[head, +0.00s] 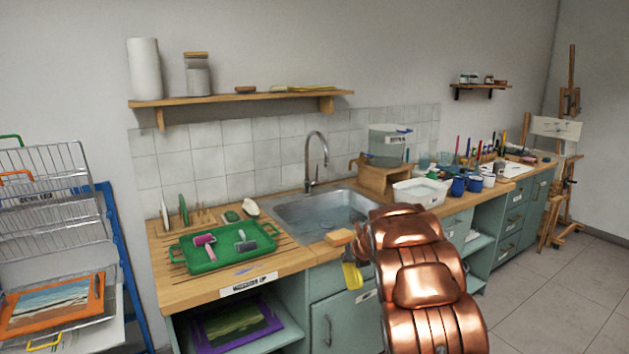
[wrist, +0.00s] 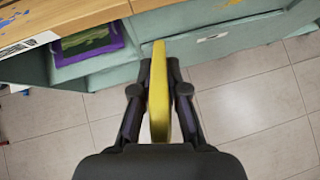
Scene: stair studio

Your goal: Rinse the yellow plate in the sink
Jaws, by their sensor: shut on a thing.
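The yellow plate (wrist: 159,95) is on edge between the two fingers of my gripper (wrist: 159,90) in the wrist view, and the gripper is shut on it. In the head view the plate (head: 352,275) shows as a small yellow shape in front of the cabinet, below the counter edge; my copper-coloured arm hides part of it and most of the gripper. The metal sink (head: 290,212) is set in the wooden counter, behind and above the plate. A curved tap (head: 316,150) stands at its back edge. I cannot tell whether water runs.
A green tray (head: 205,262) with rollers lies on the counter left of the sink. A sponge-like block (head: 339,237) is at the sink's front edge. A white tub (head: 421,192) and blue mugs (head: 458,187) stand to the right. A drying rack (head: 45,190) is at far left.

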